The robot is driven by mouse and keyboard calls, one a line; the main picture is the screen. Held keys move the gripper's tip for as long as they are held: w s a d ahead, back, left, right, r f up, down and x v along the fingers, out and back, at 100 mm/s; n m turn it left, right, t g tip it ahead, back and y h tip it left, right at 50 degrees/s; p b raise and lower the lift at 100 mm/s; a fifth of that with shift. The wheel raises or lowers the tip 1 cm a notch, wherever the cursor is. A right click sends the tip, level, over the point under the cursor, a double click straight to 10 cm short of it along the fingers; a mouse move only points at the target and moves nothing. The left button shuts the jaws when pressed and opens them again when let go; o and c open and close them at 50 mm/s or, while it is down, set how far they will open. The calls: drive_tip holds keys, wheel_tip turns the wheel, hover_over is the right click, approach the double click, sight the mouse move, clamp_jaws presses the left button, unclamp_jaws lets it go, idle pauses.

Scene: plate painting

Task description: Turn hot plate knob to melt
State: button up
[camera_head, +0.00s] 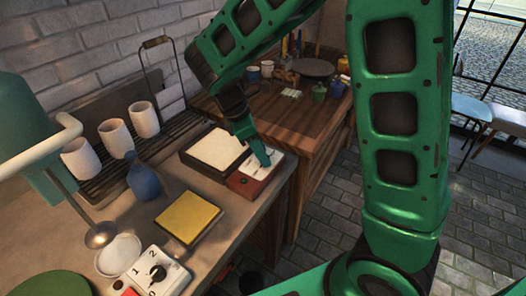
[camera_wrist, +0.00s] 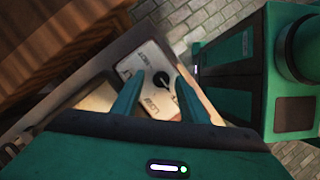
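The hot plate (camera_head: 214,146), with a pale square top and dark rim, sits on the counter near its far right end. Its control panel (camera_head: 245,185) is reddish-brown at the front side with a light face. In the wrist view the light panel (camera_wrist: 128,66) has a black knob (camera_wrist: 160,78) with a pointer, and lettering is partly readable around it. My gripper (camera_wrist: 161,70) is open over the panel, one finger either side of the knob. I cannot tell whether the fingers touch it. In the head view my gripper (camera_head: 265,158) hides the knob.
A yellow square block (camera_head: 187,217), a blue vase (camera_head: 143,180) and a white box with a dial (camera_head: 158,274) stand nearer on the counter. White cups (camera_head: 116,138) stand on a rack along the wall. A wooden table (camera_head: 300,118) stands beyond the counter.

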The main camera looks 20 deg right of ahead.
drive_tip(key=shift+d+f, duration=0.1)
drive_tip(key=shift+f, duration=0.2)
clamp_jaws()
drive_tip(key=shift+d, duration=0.35)
drive_tip(key=shift+w+a+r, duration=0.1)
drive_tip(key=shift+a, duration=0.2)
